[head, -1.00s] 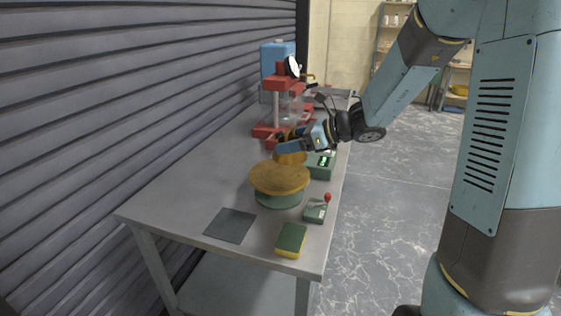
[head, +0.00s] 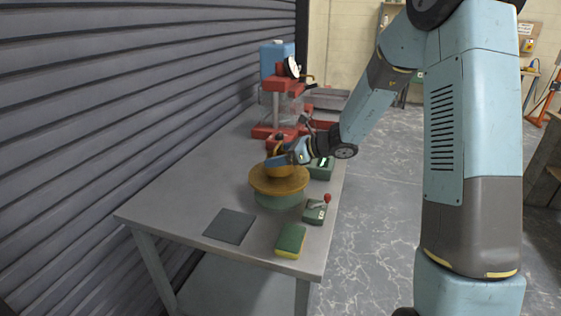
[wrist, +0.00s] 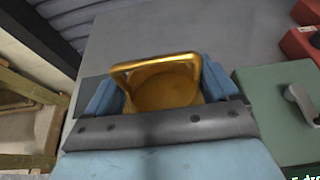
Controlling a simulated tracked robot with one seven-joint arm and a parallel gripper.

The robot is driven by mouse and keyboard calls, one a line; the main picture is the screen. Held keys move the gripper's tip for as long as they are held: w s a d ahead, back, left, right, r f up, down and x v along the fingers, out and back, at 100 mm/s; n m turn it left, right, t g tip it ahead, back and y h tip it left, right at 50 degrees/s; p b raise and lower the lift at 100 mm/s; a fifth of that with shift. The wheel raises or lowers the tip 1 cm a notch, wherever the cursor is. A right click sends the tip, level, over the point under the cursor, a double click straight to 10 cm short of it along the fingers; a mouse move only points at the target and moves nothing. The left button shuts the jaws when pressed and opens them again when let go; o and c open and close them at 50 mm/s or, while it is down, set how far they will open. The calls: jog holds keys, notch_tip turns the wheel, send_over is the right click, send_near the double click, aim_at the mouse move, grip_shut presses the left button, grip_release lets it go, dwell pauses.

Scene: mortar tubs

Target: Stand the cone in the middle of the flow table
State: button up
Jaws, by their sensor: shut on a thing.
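The flow table (head: 262,186) has a round brass-coloured top on a green base and stands on the grey bench. The brass cone (head: 281,171) is at the far part of the round top in the head view. Whether its bottom touches the top I cannot tell. My gripper (head: 281,161) is shut on the cone from the right side. In the wrist view the cone (wrist: 165,88) sits between the blue fingers, its handle loop facing the camera. The flow table's top cannot be made out in the wrist view.
A green control box with a red-knobbed lever (head: 314,211), a green and yellow sponge (head: 290,241) and a dark mat (head: 229,226) lie in front. A green box (head: 321,168) and a red mixer stand (head: 275,131) are behind. The bench (head: 180,190) is clear at left.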

jog(key=shift+f, duration=0.95)
jog(key=shift+f, duration=0.1)
jog(key=o, duration=1.1)
jog(key=shift+c, duration=0.2)
